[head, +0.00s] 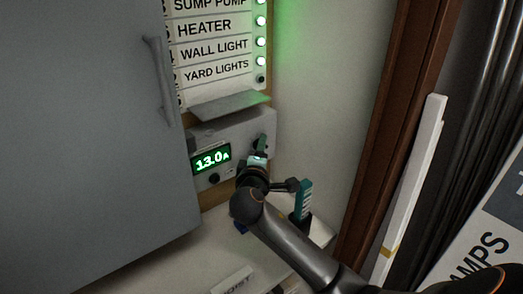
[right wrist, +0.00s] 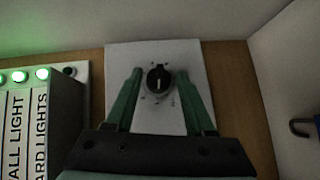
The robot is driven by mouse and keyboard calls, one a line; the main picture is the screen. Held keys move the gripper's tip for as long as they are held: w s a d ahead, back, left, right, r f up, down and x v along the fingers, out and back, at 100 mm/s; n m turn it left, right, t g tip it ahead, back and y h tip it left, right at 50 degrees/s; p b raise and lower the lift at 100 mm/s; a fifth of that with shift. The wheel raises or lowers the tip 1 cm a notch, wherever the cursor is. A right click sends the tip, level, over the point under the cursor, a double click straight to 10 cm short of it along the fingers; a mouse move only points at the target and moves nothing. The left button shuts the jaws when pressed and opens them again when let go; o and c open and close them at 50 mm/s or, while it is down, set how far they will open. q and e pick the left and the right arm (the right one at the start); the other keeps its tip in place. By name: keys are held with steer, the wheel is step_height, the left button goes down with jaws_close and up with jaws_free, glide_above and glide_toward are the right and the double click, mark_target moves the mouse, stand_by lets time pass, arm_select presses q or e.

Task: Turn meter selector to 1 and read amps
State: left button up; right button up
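The meter (head: 205,178) is a pale box on the wall in the head view, and its green display (head: 211,159) reads 13.0A. Its selector is a round black knob (right wrist: 159,79) on a light plate in the right wrist view. The knob's white pointer mark faces down in that picture; the marks around it are too small to read. My right gripper (right wrist: 158,73) is open, with one green finger on each side of the knob and gaps visible on both sides. In the head view the right gripper (head: 257,160) is at the meter's right side and partly hides the knob. My left gripper is not in view.
A labelled panel (head: 212,50) with lit green lamps is above the meter, with a grey flap (head: 229,105) between them. A grey door (head: 85,140) stands at left. A teal upright object (head: 303,200) is beside my right arm. A wooden frame (head: 400,100) is at right.

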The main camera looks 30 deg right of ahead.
steer(key=shift+o, duration=1)
steer(key=shift+s, duration=0.1)
steer(key=v, duration=1.2)
steer(key=shift+a, duration=0.15)
steer(key=shift+s+r, duration=0.1)
